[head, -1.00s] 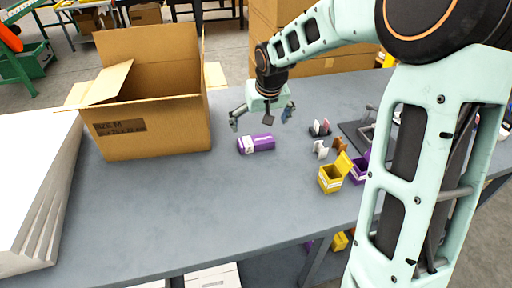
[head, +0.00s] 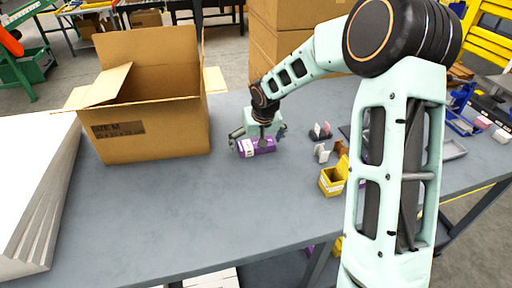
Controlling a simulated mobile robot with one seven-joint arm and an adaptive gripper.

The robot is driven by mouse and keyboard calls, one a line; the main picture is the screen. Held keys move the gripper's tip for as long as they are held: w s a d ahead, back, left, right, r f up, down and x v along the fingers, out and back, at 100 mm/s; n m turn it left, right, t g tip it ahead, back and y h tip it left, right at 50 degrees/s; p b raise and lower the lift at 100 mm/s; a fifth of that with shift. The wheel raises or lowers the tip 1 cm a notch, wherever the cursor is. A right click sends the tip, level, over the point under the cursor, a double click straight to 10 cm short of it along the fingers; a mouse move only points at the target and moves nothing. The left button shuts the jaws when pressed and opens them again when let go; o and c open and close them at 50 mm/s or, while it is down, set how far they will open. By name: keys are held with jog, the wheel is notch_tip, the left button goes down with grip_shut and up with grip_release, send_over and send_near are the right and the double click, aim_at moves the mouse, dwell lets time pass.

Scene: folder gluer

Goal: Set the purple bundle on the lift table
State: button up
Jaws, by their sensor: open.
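The purple bundle (head: 264,146) lies on the grey table, with a white label band at its left end. My gripper (head: 258,143) is open and low over the bundle, with one finger at the left end and the other near the right end. I cannot tell whether the fingers touch it. The gripper body hides part of the bundle's top and back. I cannot make out a lift table for certain in this view.
An open cardboard box (head: 155,130) stands left of the bundle. A white stack (head: 40,190) fills the left edge. The table's front middle (head: 210,220) is clear.

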jog(key=c, duration=1.2)
jog(key=shift+r, duration=0.15)
jog(key=shift+r, duration=0.65)
jog(key=s+d+r+p, duration=0.2)
jog(key=s+r+p, duration=0.1)
jog(key=s+r, duration=0.95)
jog(key=s+d+p, duration=0.1)
jog(key=d+p, duration=0.1)
jog(key=p, duration=0.2)
jog(key=s+d+r+m+p, duration=0.1)
jog(key=d+p, duration=0.1)
jog(key=p, duration=0.3)
jog(key=s+d+r+m+p, duration=0.1)
jog(key=s+d+p, duration=0.1)
jog(key=p, duration=0.3)
jog(key=shift+d+r+h, duration=0.15)
jog(key=shift+r+h, duration=0.05)
jog(key=shift+h, duration=0.2)
